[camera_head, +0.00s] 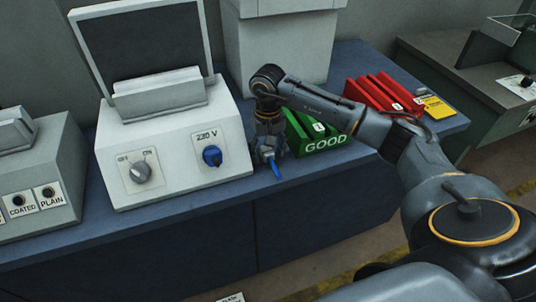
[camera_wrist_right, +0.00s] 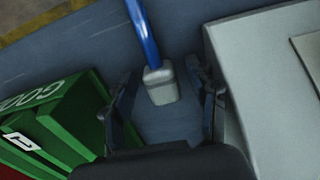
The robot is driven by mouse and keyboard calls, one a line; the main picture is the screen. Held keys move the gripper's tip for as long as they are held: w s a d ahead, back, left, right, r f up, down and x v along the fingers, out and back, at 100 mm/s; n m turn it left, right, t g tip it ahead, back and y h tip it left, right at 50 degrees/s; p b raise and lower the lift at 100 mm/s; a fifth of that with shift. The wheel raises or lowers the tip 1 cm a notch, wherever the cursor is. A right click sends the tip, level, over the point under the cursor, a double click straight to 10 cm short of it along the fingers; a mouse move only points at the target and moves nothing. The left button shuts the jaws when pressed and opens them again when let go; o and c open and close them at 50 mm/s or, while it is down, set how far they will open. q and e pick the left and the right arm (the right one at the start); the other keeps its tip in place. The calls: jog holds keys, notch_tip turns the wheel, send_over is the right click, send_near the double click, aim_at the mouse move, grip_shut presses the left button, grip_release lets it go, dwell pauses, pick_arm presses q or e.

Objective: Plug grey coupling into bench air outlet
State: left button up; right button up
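The grey coupling (camera_wrist_right: 161,86), a small block with a blue hose (camera_wrist_right: 144,35), sits low over the blue bench top. It stands between the two fingers of my right gripper (camera_wrist_right: 162,75), with visible gaps on both sides. In the head view my right gripper (camera_head: 268,148) points down beside the white machine's right side, and the blue hose (camera_head: 276,171) shows below it. The coupling is mostly hidden there by the gripper. I cannot pick out a bench air outlet. My left gripper is not in view.
The white machine (camera_head: 170,165) with a blue 230 V socket (camera_head: 212,155) stands close left of the gripper. The green GOOD bin (camera_head: 322,143) is close right. Red bins (camera_head: 385,92) stand farther right. A grey box (camera_head: 50,185) stands at far left.

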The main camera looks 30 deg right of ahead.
aim_at(267, 152)
jog(key=c, duration=1.1)
jog(key=shift+r+b, duration=0.35)
jog(key=shift+r, duration=0.2)
notch_tip(267, 152, up, 2)
jog(key=shift+s+a+r+b, duration=0.15)
jog(key=shift+r+b, duration=0.1)
jog(key=shift+b, duration=0.15)
jog(key=s+a+r+b, duration=0.1)
jog(key=s+a+r, duration=0.8)
jog(key=shift+s+a+r+b, duration=0.2)
jog(key=shift+s+a+b, duration=0.05)
jog(key=shift+s+b, duration=0.15)
